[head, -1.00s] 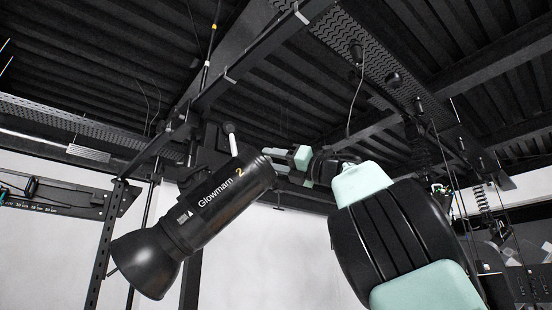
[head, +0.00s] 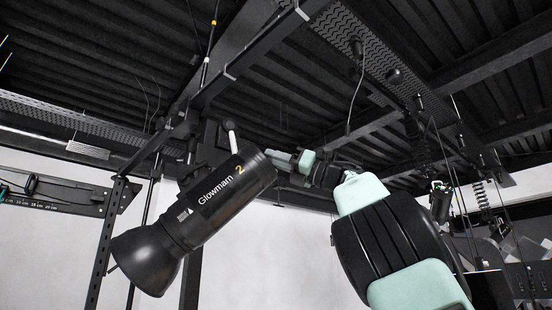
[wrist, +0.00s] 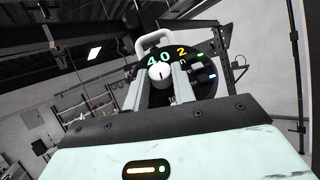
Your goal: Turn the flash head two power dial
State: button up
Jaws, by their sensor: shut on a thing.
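The flash head two (head: 205,205), a black cylinder marked "Glowmarn 2", hangs tilted with its flared end at the lower left. My gripper (head: 272,160) is at its upper right back end. In the wrist view, the back panel (wrist: 205,85) shows a green "40" and a yellow "2". The white power dial (wrist: 160,74) sits below the "40", between the two fingers of my gripper (wrist: 161,80), which is shut on it. The fingers cover part of the panel, including some lower markings. The head view does not show the dial.
A light grey handle (wrist: 155,38) rises above the panel in the wrist view. Dark overhead rails (head: 260,60) and a perforated upright (head: 107,245) frame the flash head. Cables hang at the right. Open space lies below my gripper.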

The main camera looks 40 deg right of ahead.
jog(key=shift+w+d+n+g+y+p, duration=0.15)
jog(key=shift+n+g+y+p, duration=0.25)
jog(key=shift+n+g+y, duration=0.9)
jog(key=shift+w+d+n+g+y+p, duration=0.15)
jog(key=shift+n+g+y+p, duration=0.2)
jog(key=shift+n+g+y, duration=0.95)
jog(key=shift+n+g, duration=0.3)
jog(key=shift+n, duration=0.4)
jog(key=o, duration=1)
jog(key=shift+s+f, duration=0.1)
jog(key=b+v, duration=0.6)
jog(key=v, duration=1.1)
jog(key=shift+s+d+r, duration=0.2)
jog(key=shift+r, duration=0.1)
